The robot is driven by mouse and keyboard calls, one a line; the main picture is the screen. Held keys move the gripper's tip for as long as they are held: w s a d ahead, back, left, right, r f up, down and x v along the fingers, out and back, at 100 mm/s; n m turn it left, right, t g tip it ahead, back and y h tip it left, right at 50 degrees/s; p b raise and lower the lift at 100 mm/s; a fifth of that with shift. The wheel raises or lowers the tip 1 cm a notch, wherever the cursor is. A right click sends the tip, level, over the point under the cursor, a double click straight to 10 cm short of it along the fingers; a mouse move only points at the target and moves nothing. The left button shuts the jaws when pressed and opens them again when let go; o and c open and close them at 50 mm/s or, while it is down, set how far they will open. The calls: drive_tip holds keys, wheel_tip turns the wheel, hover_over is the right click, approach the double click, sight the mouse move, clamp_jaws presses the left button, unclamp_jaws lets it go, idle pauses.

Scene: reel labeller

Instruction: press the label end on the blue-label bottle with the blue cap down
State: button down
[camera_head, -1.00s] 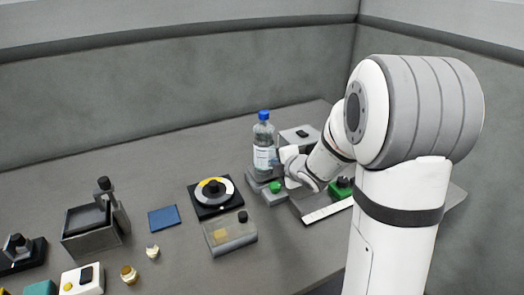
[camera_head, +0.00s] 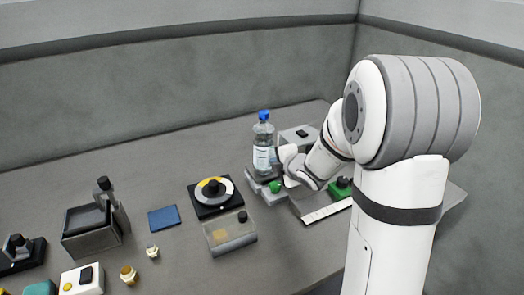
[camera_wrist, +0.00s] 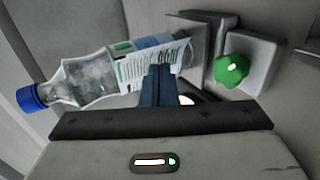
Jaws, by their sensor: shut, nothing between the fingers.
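The clear bottle (camera_head: 264,138) with the blue cap (camera_head: 264,115) stands upright on the grey labeller base (camera_head: 262,180). Its white label (camera_head: 261,158) faces the front. In the wrist view the bottle (camera_wrist: 90,80) lies sideways across the picture, cap to the left, with printed label (camera_wrist: 135,68) near the fingertips. My gripper (camera_wrist: 160,70) is shut and empty, its blue-grey fingertips at the label's printed side. They look very near or touching; I cannot tell which. In the head view my wrist is right of the bottle. I cannot tell whether the label end stands off.
A green button (camera_wrist: 231,69) sits beside the bottle on the labeller. A grey box (camera_head: 300,135) stands behind my wrist. A dial plate (camera_head: 213,194), a clear lidded box (camera_head: 230,232) and a blue pad (camera_head: 164,218) lie to the left, with bare table between them.

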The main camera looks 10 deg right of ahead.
drive_tip(key=shift+w+a, duration=0.2)
drive_tip(key=shift+w, duration=0.35)
idle(0.6)
drive_tip(key=shift+w+a+b, duration=0.1)
drive_tip(key=shift+w+b, duration=0.2)
drive_tip(key=shift+b, duration=0.75)
idle(3.9)
drive_tip(key=shift+w+d, duration=0.2)
drive_tip(key=shift+d, duration=0.4)
idle(0.9)
